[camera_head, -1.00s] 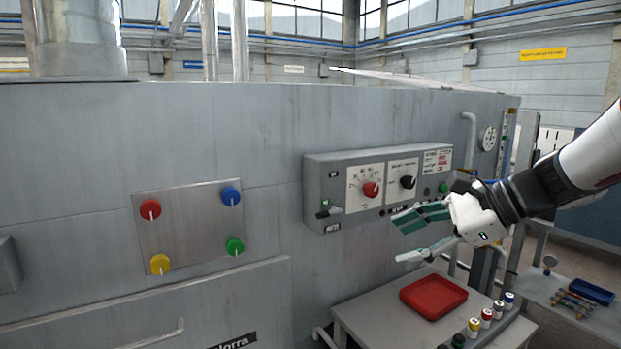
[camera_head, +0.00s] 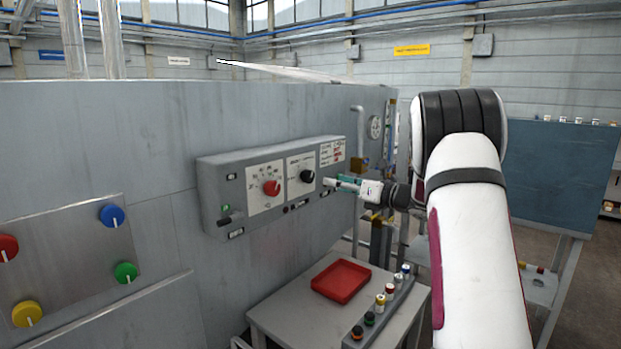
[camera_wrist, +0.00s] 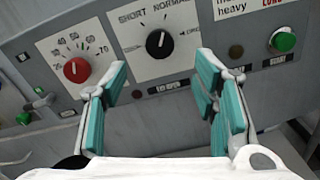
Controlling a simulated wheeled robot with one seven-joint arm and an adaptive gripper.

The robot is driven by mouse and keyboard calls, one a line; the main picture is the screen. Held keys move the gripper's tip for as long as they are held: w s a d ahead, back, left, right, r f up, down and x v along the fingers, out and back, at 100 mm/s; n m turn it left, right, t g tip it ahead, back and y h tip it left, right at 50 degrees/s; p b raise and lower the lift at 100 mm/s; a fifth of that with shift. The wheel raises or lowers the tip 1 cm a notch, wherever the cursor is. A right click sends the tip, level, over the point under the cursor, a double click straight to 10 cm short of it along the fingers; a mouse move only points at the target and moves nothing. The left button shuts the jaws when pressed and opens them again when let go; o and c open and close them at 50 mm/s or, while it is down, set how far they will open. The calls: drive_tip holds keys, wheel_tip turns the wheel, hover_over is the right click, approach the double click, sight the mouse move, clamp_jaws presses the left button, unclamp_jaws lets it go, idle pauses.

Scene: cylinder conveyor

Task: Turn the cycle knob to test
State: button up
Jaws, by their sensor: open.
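The black cycle knob (camera_head: 307,176) sits on a white dial plate on the grey control box (camera_head: 212,190). In the wrist view the knob (camera_wrist: 157,43) lies ahead, just beyond and between my fingertips, with a short white pointer line. The words SHORT and NORMAL are printed above it; the label at the right is only partly readable. My gripper (camera_head: 338,182) is open and empty, in front of the box and to the right of the knob. In the wrist view its two teal-padded fingers (camera_wrist: 162,78) stand wide apart, and neither visibly touches the knob.
A red knob (camera_head: 271,188) with a number scale is left of the black one. A green button (camera_wrist: 283,40) is to its right in the wrist view. Below stands a table (camera_head: 285,318) with a red tray (camera_head: 341,281) and several small capped bottles. A panel of coloured knobs (camera_head: 75,250) is at left.

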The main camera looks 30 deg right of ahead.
sight(311, 177)
drive_tip(key=x, duration=0.9)
drive_tip(key=shift+w+a+p, duration=0.1)
drive_tip(key=shift+w+p, duration=0.2)
drive_tip(key=shift+p, duration=0.05)
drive_tip(key=c, duration=1.2)
